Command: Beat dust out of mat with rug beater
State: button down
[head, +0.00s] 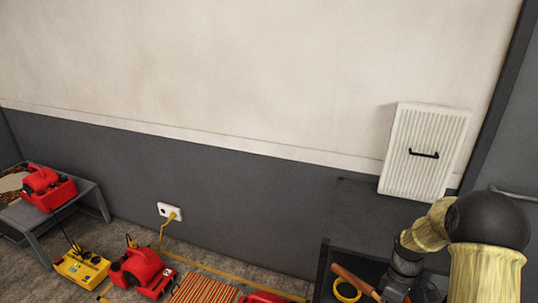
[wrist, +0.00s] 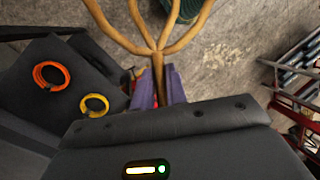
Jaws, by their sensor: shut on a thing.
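The rug beater (wrist: 160,45) is a tan cane tool with branching loops, and its loops run off the top of the wrist view. My gripper (wrist: 158,88) is shut on the beater's stem, between purple-grey fingers. In the head view my gripper is at the lower right, its fingers not clear. A brown wooden stick (head: 354,281) shows beside it; I cannot tell if it is the beater's handle. A mat with red, orange and dark stripes (head: 203,290) lies on the floor at the bottom, partly cut off, away from my gripper.
Red machines (head: 140,270) and a yellow unit (head: 80,267) stand on the floor. A grey bench (head: 95,197) is at left. An orange ring (wrist: 52,76) and yellow ring (wrist: 95,105) lie on a dark surface. A red rack (wrist: 295,100) stands at right.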

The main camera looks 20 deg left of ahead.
jog(key=w+f+m+t+y, duration=0.1)
jog(key=w+f+m, duration=0.1)
jog(key=f+m, duration=0.5)
jog(key=w+d+f+m+t+y, duration=0.1)
jog(key=f+m, duration=0.5)
jog(key=f, duration=1)
jog(key=shift+w+d+f+m+y, duration=0.15)
jog(key=shift+w+f+m+y, duration=0.25)
jog(key=shift+w+y, duration=0.4)
